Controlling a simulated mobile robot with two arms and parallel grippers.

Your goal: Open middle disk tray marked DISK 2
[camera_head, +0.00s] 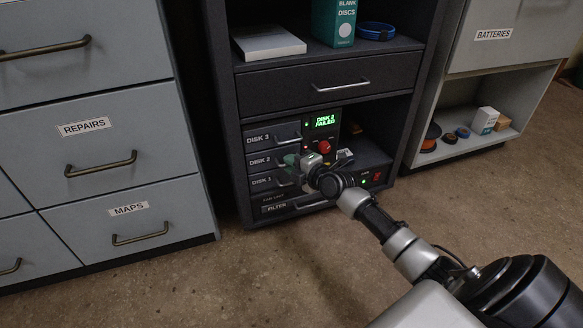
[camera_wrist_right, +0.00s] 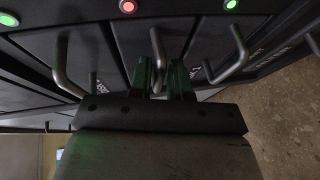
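The DISK 2 tray (camera_head: 261,161) is the middle of three stacked dark trays in the console and looks closed flush. Its bar handle (camera_wrist_right: 157,62) shows in the wrist view between the two fingers of my right gripper (camera_wrist_right: 161,80). The fingers are apart, one on each side of the bar, with a narrow gap on one side; firm contact cannot be told. In the head view my right gripper (camera_head: 293,160) is at the tray front and hides part of it. My left gripper is in neither view.
A green display (camera_head: 325,121) reads DISK 2 FAILED, above a red knob (camera_head: 323,146). A drawer (camera_head: 312,88) overhangs. Grey cabinets stand either side; the floor in front is clear.

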